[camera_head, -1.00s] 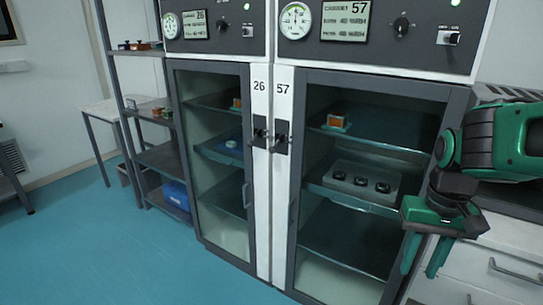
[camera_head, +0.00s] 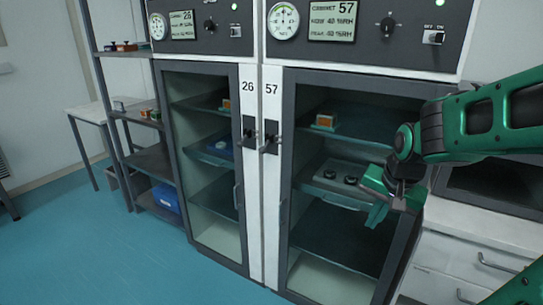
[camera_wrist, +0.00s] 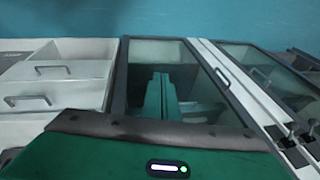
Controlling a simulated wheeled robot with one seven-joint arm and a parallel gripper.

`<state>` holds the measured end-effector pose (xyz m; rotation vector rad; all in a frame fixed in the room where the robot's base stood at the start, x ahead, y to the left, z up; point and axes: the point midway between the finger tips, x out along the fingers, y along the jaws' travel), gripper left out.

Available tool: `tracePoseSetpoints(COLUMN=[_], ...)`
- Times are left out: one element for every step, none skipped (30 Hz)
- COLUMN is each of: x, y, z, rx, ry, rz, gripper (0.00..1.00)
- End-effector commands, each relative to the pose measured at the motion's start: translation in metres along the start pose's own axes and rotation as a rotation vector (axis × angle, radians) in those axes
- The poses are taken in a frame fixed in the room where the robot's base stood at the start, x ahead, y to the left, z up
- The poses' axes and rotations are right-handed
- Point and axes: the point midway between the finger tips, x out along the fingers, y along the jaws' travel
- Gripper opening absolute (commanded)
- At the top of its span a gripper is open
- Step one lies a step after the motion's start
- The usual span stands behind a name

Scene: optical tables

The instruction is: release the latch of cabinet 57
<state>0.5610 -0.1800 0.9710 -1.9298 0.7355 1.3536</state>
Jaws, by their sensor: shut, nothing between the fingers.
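Cabinet 57 (camera_head: 272,200) is the right one of two tall cabinets, with its glass door closed. Its latch (camera_head: 270,138) is a small dark handle on a plate on the white post left of the door, under the number 57. In the wrist view the latch (camera_wrist: 287,138) is at the lower right. My gripper (camera_head: 377,214) is in front of the right part of the glass door, right of the latch and apart from it. Its fingers (camera_wrist: 160,96) are together and empty in the wrist view.
Cabinet 26 (camera_head: 246,200) stands directly left, with its own similar latch (camera_head: 249,132). A door handle (camera_head: 282,217) sticks out below the latch of cabinet 57. A white drawer unit (camera_head: 470,262) stands right. Open floor (camera_head: 110,255) lies front left.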

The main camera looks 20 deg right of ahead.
Motion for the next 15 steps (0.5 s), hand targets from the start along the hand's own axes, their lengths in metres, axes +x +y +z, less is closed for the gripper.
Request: tracePoseSetpoints(x=[0.007, 0.011, 0.015, 0.018, 0.021, 0.024, 0.027, 0.029, 0.031, 0.033, 0.034, 0.036, 0.037, 0.038, 0.038], y=[-0.017, -0.028, -0.043, -0.055, -0.066, -0.082, -0.093, -0.105, -0.12, -0.132, -0.143, -0.159, -0.17, -0.18, -0.194], z=[-0.01, -0.016, -0.024, -0.03, -0.035, -0.042, -0.047, -0.051, -0.057, -0.062, -0.066, -0.07, -0.073, -0.077, -0.081], rx=[0.052, 0.088, 0.137, 0.176, 0.215, 0.268, 0.308, 0.349, 0.405, 0.446, 0.49, 0.547, 0.591, 0.635, 0.693], ry=[0.025, 0.041, 0.059, 0.072, 0.081, 0.092, 0.097, 0.1, 0.102, 0.1, 0.097, 0.088, 0.078, 0.068, 0.051], rz=[-0.035, -0.063, -0.101, -0.131, -0.163, -0.206, -0.239, -0.274, -0.321, -0.357, -0.394, -0.443, -0.48, -0.516, -0.565], gripper=[0.0, 0.0, 0.0, 0.0, 0.0, 0.0, 0.0, 0.0, 0.0, 0.0, 0.0, 0.0, 0.0, 0.0, 0.0])
